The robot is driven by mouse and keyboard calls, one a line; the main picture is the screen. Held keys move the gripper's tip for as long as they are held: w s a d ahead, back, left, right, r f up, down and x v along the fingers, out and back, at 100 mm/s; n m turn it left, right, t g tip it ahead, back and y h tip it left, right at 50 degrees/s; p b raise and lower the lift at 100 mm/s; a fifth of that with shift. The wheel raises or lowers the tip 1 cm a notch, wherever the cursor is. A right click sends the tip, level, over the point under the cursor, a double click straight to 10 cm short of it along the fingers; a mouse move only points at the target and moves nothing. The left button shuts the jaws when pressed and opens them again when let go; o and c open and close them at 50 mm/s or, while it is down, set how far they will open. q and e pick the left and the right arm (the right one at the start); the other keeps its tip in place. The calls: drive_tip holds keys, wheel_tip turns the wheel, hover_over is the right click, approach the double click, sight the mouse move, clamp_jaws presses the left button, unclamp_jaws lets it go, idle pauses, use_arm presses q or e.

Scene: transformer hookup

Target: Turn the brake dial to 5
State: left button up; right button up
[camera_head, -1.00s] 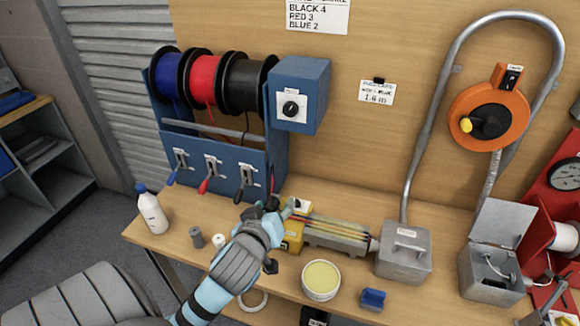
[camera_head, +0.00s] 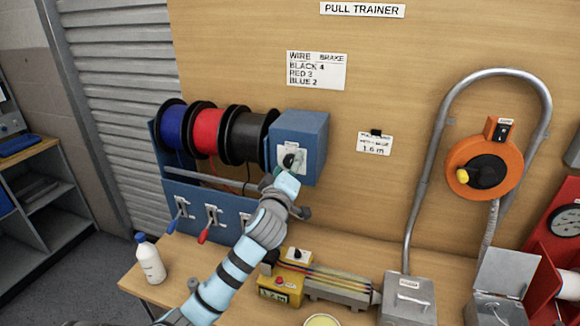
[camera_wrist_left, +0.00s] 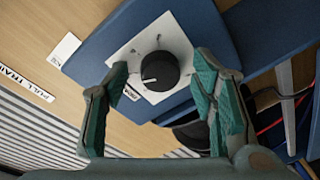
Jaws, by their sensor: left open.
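The brake dial (camera_wrist_left: 160,71) is a black round knob with a white pointer mark, on a white plate (camera_wrist_left: 133,52) on the front of a blue box (camera_head: 311,130). In the left wrist view the dial sits between and beyond the fingertips of my left gripper (camera_wrist_left: 162,76). The fingers are open, one on each side, with space between them and the knob. In the head view my left gripper (camera_head: 284,172) is just in front of the box and partly covers the dial (camera_head: 292,160). The dial's number marks are too small to read. My right gripper is not in view.
Blue, red and black wire spools (camera_head: 211,132) stand left of the box, with coloured levers (camera_head: 212,218) below. A chart (camera_head: 317,70) on the board reads black 4, red 3, blue 2. A white bottle (camera_head: 149,260) and a yellow unit (camera_head: 281,284) stand on the bench.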

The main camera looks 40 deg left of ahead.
use_arm(q)
drive_tip(key=shift+s, duration=0.1)
drive_tip(key=c, duration=1.1)
drive_tip(key=shift+c, duration=0.2)
drive_tip(key=shift+f+m, duration=0.1)
drive_tip(key=shift+m, duration=0.3)
drive_tip(key=m, duration=0.2)
drive_tip(key=shift+m+t, duration=0.3)
drive_tip(key=shift+m, duration=0.1)
drive_tip(key=m, duration=0.4)
drive_tip(key=shift+a+f+m+t+b, duration=0.1)
drive_tip(key=shift+m+t+b, duration=0.2)
drive_tip(key=shift+m+b, duration=0.1)
drive_tip(key=m+h+p, duration=0.1)
drive_tip(key=m, duration=0.5)
drive_tip(key=shift+a+t, duration=0.1)
drive_tip(key=shift+t, duration=0.3)
drive_tip(key=m+h+p, duration=0.1)
drive_tip(key=m+p, duration=0.1)
drive_tip(key=m, duration=0.5)
drive_tip(key=shift+s+a, duration=0.1)
drive_tip(key=shift+a, duration=0.05)
drive_tip(key=shift+m, duration=0.3)
